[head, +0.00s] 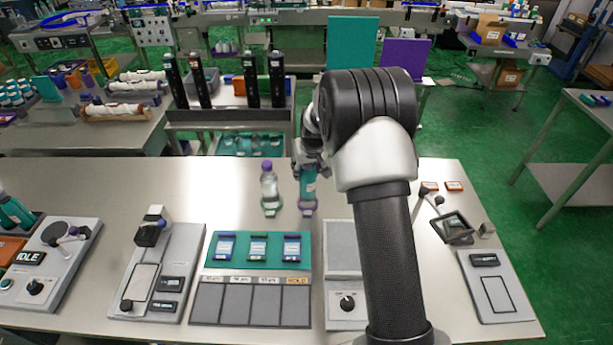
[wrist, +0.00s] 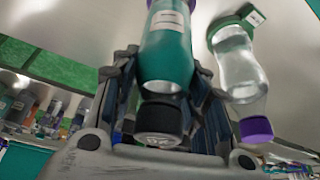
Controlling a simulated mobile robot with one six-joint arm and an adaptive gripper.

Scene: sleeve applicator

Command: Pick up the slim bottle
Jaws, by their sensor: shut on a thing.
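A slim teal bottle (head: 308,198) with a white label, a purple base band and a black cap stands upright at the middle of the table. My gripper (head: 310,170) is around its upper part and shut on it. In the wrist view the teal bottle (wrist: 166,60) sits between the fingers, its black cap toward the palm. I cannot tell whether its base touches the table. A clear bottle (head: 269,191) with a purple cap and green base stands just to the left, apart from the gripper. The clear bottle also shows in the wrist view (wrist: 238,70).
A teal panel with three small cards (head: 258,250) and grey marked bays (head: 250,304) lies in front of the bottles. Control stations stand left (head: 50,258) and right (head: 497,285). The table (head: 130,185) is bare to the left of the bottles.

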